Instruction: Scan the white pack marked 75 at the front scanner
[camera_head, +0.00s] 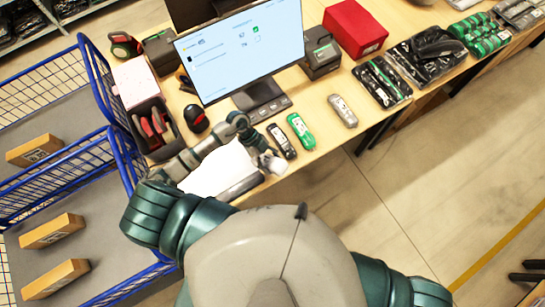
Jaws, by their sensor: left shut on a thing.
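My left gripper (262,154) is over the front edge of the wooden table, shut on a small whitish thing (275,164) that fits the white pack. Its marking is too small to read. Just left of it, partly under my left forearm, a flat white surface with a dark front strip (240,187) lies at the table's front edge; I cannot tell for certain whether this is the front scanner. The held thing is at or just above the right end of that strip; contact cannot be told. My right gripper is not in view.
A black pack (281,141), a green pack (301,131) and a grey pack (342,110) lie in a row to the right. A monitor (240,50) stands behind. Blue wire carts (96,140) stand left. A red box (355,28) and bagged items (428,52) lie farther right.

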